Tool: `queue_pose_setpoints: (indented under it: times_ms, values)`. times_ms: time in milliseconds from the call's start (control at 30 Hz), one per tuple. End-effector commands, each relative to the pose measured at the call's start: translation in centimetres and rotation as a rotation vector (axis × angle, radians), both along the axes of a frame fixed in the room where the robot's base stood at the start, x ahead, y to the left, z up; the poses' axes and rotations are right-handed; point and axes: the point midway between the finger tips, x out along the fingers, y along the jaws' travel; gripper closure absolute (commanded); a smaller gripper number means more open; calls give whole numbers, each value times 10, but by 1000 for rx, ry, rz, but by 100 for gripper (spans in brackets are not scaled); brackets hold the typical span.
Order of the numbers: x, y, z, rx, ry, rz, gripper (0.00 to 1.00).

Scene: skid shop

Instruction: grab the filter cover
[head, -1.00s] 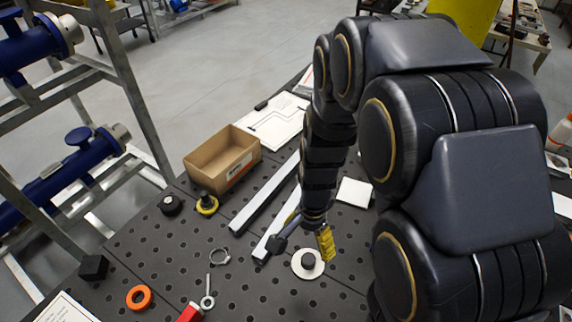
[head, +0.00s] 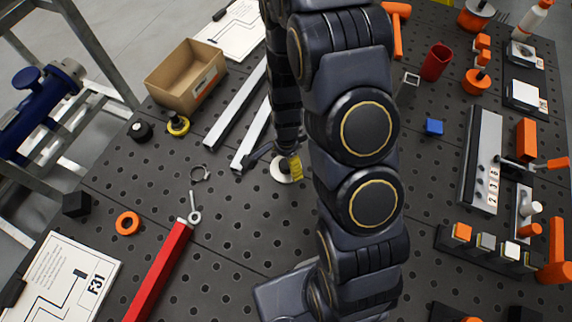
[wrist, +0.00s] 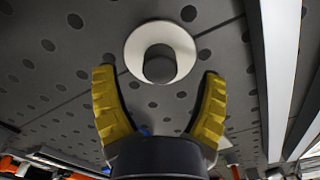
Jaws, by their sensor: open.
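The filter cover appears to be a white disc with a dark round knob; it lies flat on the dark perforated table, seen in the head view (head: 277,173) and the wrist view (wrist: 185,50). My gripper (wrist: 158,72) is open, with its two yellow-padded fingers spread and nothing between them. In the wrist view the knob is just beyond the fingertips, roughly centred between them. In the head view my gripper (head: 280,161) is right at the disc, and a yellow finger hides part of it. I cannot tell the height of the fingertips.
Two pale bars (head: 238,103) lie left of my gripper, near an open cardboard box (head: 158,93). A black-knobbed yellow ring (head: 178,125) sits by the box.

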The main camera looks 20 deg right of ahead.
Motion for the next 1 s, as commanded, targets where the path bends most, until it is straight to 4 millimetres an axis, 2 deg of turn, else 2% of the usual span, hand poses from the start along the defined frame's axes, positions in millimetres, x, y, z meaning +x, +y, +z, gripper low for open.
queue_pose_setpoints:
  times_ms: [167, 433, 467, 500, 567, 633, 1000]
  values:
    - [0, 0, -21, 0, 0, 2, 28]
    - [0, 0, -23, -1, -2, 1, 28]
    - [0, 0, -23, -1, -2, 1, 41]
    - [0, 0, -23, -1, -2, 2, 58]
    - [0, 0, -23, -1, -2, 2, 83]
    - [0, 0, -23, -1, -2, 2, 94]
    - [-1, 0, -24, 0, 1, 1, 97]
